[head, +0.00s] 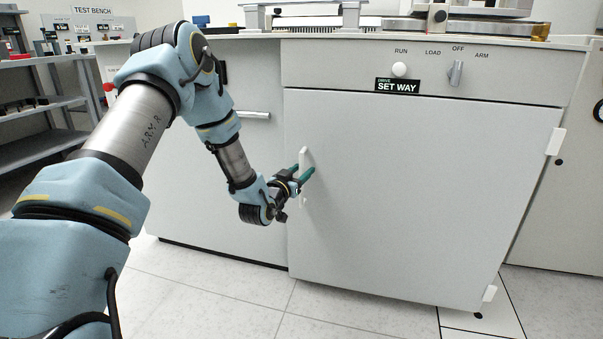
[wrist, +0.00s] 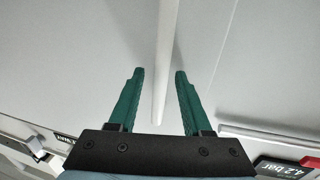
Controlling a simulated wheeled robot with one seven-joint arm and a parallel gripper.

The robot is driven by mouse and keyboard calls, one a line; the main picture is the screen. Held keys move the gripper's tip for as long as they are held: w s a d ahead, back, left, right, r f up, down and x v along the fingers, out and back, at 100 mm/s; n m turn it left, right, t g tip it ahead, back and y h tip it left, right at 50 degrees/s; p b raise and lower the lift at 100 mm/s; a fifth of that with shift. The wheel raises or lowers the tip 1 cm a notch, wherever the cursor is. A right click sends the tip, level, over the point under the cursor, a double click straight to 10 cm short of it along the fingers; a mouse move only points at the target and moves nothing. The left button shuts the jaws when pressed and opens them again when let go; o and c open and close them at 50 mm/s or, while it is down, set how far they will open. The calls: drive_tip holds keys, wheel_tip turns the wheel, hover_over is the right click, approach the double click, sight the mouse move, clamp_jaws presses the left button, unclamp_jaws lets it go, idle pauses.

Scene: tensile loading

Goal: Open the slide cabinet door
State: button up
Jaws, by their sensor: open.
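The slide cabinet door (head: 400,200) is a large pale grey panel that looks closed, under a control strip. Its upright white handle bar (head: 303,157) is near the door's left edge. My gripper (head: 305,173) is at the handle, with its green fingers pointing toward the door. In the wrist view my gripper (wrist: 158,75) is open, and the white handle bar (wrist: 166,60) runs between the two green fingers with a gap on each side. Part of the handle is hidden behind the fingers in the head view.
The control strip above has a white knob (head: 399,69), a grey selector switch (head: 456,73) and a black SET WAY label (head: 397,86). White hinges (head: 555,141) are at the door's right edge. A horizontal handle (head: 254,115) is on the left cabinet. The tiled floor (head: 330,305) in front is clear.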

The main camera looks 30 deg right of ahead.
clamp_jaws()
idle(0.4)
idle(1.1)
